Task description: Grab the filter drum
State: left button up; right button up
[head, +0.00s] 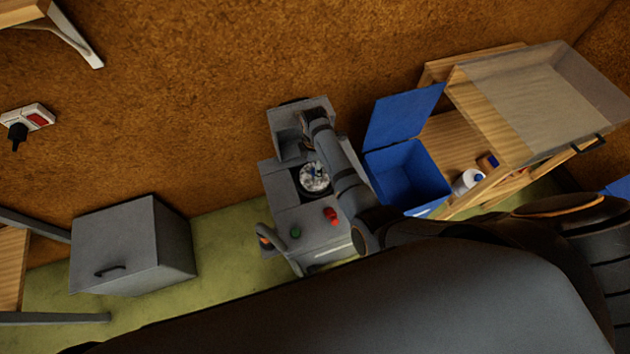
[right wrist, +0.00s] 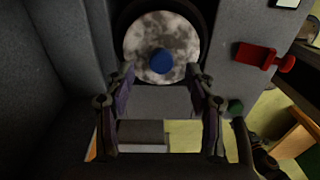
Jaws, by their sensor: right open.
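The filter drum (head: 314,181) shows as a round, mottled grey-white face with a blue knob, set in a dark round opening of the grey machine (head: 298,217). In the right wrist view the drum (right wrist: 139,41) is at the top centre, with its blue knob (right wrist: 160,61) facing the camera. My right gripper (right wrist: 161,84) is open and empty. Its two fingers point toward the drum, one on each side of the knob's line, and the knob appears just past the fingertips. I cannot tell whether they touch. In the head view my right arm partly covers the machine. My left gripper is not visible.
The machine has a red knob (head: 331,215) and a green button (head: 295,232). An open blue bin (head: 428,180) stands right of it, beside a wooden shelf with a white bottle (head: 466,182). A grey cabinet (head: 130,245) stands left, with green floor between.

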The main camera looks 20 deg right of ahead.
aim_at(309, 184)
notch_tip(309, 184, down, 4)
jog(key=shift+r, duration=0.1)
jog(key=shift+s, duration=0.1)
grip_shut()
dwell(0.4)
